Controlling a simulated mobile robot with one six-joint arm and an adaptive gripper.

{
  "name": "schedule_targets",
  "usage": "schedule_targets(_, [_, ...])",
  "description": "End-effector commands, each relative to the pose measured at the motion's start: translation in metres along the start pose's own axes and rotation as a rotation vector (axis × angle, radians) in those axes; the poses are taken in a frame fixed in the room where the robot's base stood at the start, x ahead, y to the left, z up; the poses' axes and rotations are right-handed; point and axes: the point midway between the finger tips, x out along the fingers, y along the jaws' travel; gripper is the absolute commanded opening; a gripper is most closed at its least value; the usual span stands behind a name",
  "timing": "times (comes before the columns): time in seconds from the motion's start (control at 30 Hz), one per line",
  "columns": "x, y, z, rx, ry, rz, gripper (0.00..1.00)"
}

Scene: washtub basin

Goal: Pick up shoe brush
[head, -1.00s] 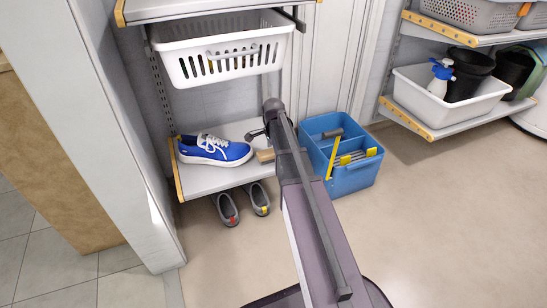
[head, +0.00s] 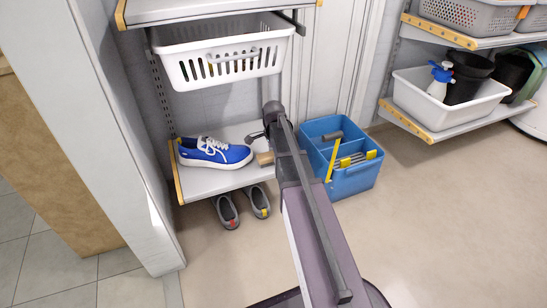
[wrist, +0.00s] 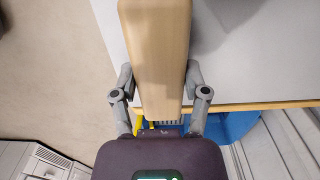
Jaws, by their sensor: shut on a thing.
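The shoe brush is a long, pale wooden block (wrist: 155,50) in the wrist view, running from the top edge down between my fingers. My gripper (wrist: 158,78) is shut on it, with one grey finger on each side. In the head view a small wooden end of the brush (head: 265,159) shows left of my arm, over the right part of the low shelf (head: 215,180). The rest of the brush and most of my gripper are hidden behind my arm there. Bristles are not visible. I cannot tell whether the brush touches the shelf.
A blue and white shoe (head: 215,153) stands on the shelf, left of the brush. Grey shoes (head: 228,211) are on the floor below. A white basket (head: 220,55) hangs above. A blue caddy (head: 350,180) stands close on the right. Open floor lies further right.

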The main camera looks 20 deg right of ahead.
Motion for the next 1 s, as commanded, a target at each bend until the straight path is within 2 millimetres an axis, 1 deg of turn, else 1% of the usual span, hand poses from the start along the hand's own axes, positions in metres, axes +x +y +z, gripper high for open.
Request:
schedule_targets(0.17, [0.0, 0.0, 0.0, 0.0, 0.0, 0.0, 0.08])
schedule_targets(0.37, [-0.005, 0.0, 0.0, 0.0, 0.0, 0.0, 0.08])
schedule_targets(0.57, [-0.017, 0.0, 0.0, 0.0, 0.0, 0.0, 0.08])
schedule_targets(0.83, [-0.04, 0.0, 0.0, 0.0, 0.0, 0.0, 0.08])
schedule_targets(0.87, [-0.039, 0.007, 0.001, 0.0, 0.0, 0.001, 0.08])
schedule_targets(0.9, [-0.038, 0.019, 0.004, 0.0, 0.0, 0.0, 0.08])
schedule_targets(1.0, [-0.039, 0.042, 0.008, 0.0, 0.0, 0.0, 0.08])
